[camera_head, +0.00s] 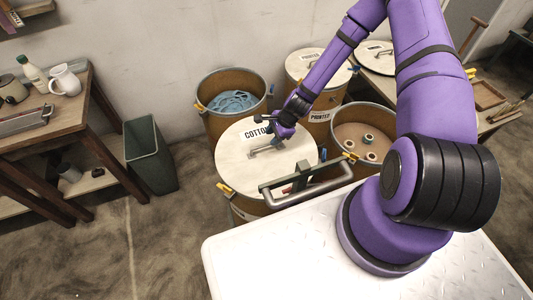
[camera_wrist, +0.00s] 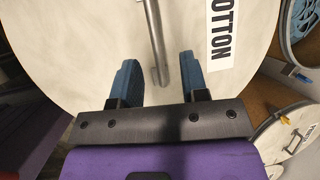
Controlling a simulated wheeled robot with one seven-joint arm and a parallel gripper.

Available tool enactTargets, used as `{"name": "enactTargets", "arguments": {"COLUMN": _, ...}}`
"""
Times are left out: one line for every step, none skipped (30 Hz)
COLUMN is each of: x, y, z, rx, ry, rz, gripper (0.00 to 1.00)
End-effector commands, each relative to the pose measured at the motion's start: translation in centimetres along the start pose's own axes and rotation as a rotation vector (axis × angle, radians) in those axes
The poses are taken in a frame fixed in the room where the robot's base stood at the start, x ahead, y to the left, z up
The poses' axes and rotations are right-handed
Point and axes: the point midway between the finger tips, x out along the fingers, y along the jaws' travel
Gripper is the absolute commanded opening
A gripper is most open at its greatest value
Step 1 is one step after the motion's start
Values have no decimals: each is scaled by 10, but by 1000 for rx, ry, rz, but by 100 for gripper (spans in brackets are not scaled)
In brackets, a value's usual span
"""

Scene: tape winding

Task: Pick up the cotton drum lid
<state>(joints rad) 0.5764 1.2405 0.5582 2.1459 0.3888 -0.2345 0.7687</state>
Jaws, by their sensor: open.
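The cotton drum lid (camera_head: 234,161) is a pale round disc labelled COTTON with a metal bar handle (camera_head: 266,148). It lies on a drum just beyond my white base top. My gripper (camera_head: 279,137) is above the lid, close to the handle. In the wrist view, the lid (camera_wrist: 80,50) fills most of the picture, and its handle (camera_wrist: 154,35) runs down to between the two blue fingertips (camera_wrist: 157,75). The jaws are open, one finger on each side of the handle's end. I cannot tell whether a finger touches it.
An open drum with blue material (camera_head: 235,101) stands behind left, a lidded PRINTED drum (camera_head: 318,68) behind, and an open drum with spools (camera_head: 363,140) at right. A green bin (camera_head: 150,153) and a wooden table (camera_head: 45,132) are left. Floor is clear at lower left.

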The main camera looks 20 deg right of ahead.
Motion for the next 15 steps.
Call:
{"name": "enactTargets", "arguments": {"x": 4, "y": 0, "z": 0, "rx": 0, "ry": 0, "rz": 0, "gripper": 41}}
{"name": "enactTargets", "arguments": {"x": 6, "y": 0, "z": 0, "rx": 0, "ry": 0, "rz": 0, "gripper": 41}}
{"name": "enactTargets", "arguments": {"x": 7, "y": 0, "z": 0, "rx": 0, "ry": 0, "rz": 0, "gripper": 41}}
{"name": "enactTargets", "arguments": {"x": 8, "y": 0, "z": 0, "rx": 0, "ry": 0, "rz": 0, "gripper": 41}}
{"name": "enactTargets", "arguments": {"x": 10, "y": 1, "z": 0, "rx": 0, "ry": 0, "rz": 1, "gripper": 41}}
{"name": "enactTargets", "arguments": {"x": 12, "y": 1, "z": 1, "rx": -1, "ry": 0, "rz": 1, "gripper": 41}}
{"name": "enactTargets", "arguments": {"x": 15, "y": 2, "z": 1, "rx": -1, "ry": 0, "rz": 1, "gripper": 41}}
{"name": "enactTargets", "arguments": {"x": 18, "y": 2, "z": 2, "rx": -1, "ry": 0, "rz": 1, "gripper": 41}}
{"name": "enactTargets", "arguments": {"x": 24, "y": 3, "z": 2, "rx": -1, "ry": 0, "rz": 2, "gripper": 41}}
{"name": "enactTargets", "arguments": {"x": 28, "y": 4, "z": 3, "rx": -1, "ry": -1, "rz": 1, "gripper": 41}}
{"name": "enactTargets", "arguments": {"x": 33, "y": 4, "z": 3, "rx": -1, "ry": -1, "rz": 1, "gripper": 41}}
{"name": "enactTargets", "arguments": {"x": 38, "y": 6, "z": 4, "rx": -1, "ry": -1, "rz": 2, "gripper": 41}}
{"name": "enactTargets", "arguments": {"x": 42, "y": 6, "z": 4, "rx": -1, "ry": -1, "rz": 2, "gripper": 41}}
{"name": "enactTargets", "arguments": {"x": 46, "y": 5, "z": 4, "rx": -1, "ry": 0, "rz": 1, "gripper": 41}}
{"name": "enactTargets", "arguments": {"x": 50, "y": 5, "z": 4, "rx": -1, "ry": 0, "rz": 0, "gripper": 41}}
